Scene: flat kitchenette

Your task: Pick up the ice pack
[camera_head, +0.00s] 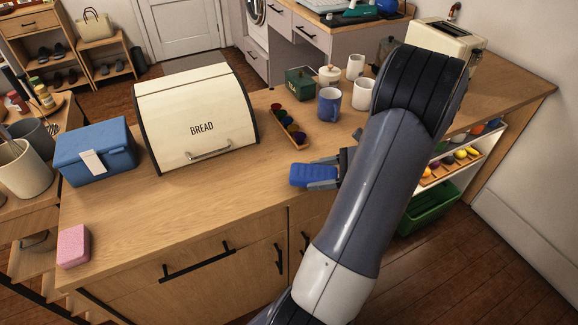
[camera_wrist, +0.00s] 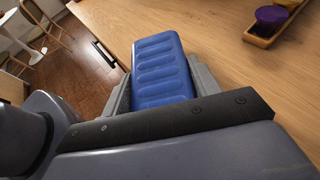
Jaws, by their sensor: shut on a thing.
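The ice pack (camera_head: 312,175) is a blue ribbed block near the front edge of the wooden counter. In the wrist view the ice pack (camera_wrist: 162,68) sits between the two grey fingers, with its far end sticking out beyond them. My gripper (camera_head: 335,173) is shut on it from the right side; it also shows in the wrist view (camera_wrist: 163,88). Part of the gripper is hidden behind my arm in the head view. I cannot tell whether the pack touches the counter or is just above it.
A cream bread box (camera_head: 198,120), a blue box (camera_head: 96,152) and a pink sponge (camera_head: 73,246) stand to the left. A wooden tray of coloured cups (camera_head: 289,128) and a blue mug (camera_head: 329,104) are behind the gripper. The counter (camera_head: 215,200) before the bread box is clear.

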